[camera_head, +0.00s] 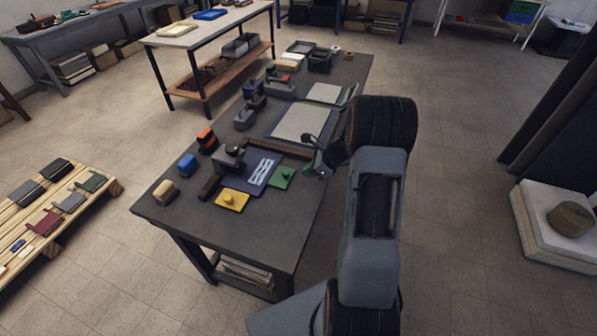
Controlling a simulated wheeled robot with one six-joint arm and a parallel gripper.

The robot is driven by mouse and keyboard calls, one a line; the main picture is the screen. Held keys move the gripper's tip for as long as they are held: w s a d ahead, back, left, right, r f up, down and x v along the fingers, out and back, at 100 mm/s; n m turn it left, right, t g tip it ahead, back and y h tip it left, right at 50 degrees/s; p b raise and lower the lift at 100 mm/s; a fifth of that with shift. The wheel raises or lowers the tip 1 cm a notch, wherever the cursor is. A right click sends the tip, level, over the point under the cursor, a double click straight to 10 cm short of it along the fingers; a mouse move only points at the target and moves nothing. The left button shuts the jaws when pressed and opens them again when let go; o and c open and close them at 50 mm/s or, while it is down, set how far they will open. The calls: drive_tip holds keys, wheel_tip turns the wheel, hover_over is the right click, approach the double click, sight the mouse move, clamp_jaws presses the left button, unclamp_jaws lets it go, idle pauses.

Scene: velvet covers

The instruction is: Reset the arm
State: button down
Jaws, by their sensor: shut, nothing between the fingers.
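My arm rises at the right of the dark work table (232,239) and bends at a black joint above the table's right edge. My gripper (316,161) is small in the picture, at the table's right edge, beside a pale flat board (303,123). It is shut and holds nothing that I can see. Its fingertips are partly hidden by their own small size and the angle.
On the table are a yellow pad (232,200), a green pad (281,177), a blue patterned sheet (261,171), a blue block (187,164) and several tools. Floor right of my arm is clear up to a white block (552,215).

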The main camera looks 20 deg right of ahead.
drive_tip(key=v, duration=0.9)
drive_tip(key=shift+r, duration=0.15)
drive_tip(key=shift+w, duration=0.1)
drive_tip(key=s+a+n+g+h, duration=0.2)
drive_tip(key=s+a+n+g, duration=0.2)
drive_tip(key=s+n, duration=0.55)
drive_tip(key=s+a+r+n+t+h, duration=0.1)
drive_tip(key=s+a+r+n+h, duration=0.1)
drive_tip(key=s+a+r+n, duration=0.2)
drive_tip(key=s+a+r+n+t+h, duration=0.1)
drive_tip(key=s+a+r+n, duration=0.3)
drive_tip(key=a+n, duration=0.6)
wheel_tip(320, 180, up, 2)
drive_tip(key=shift+r+n+t+h, duration=0.2)
drive_tip(key=shift+n+t+h, duration=0.2)
drive_tip(key=shift+n+h, duration=0.5)
drive_tip(key=shift+s+a, duration=0.1)
drive_tip(key=shift+a, duration=0.05)
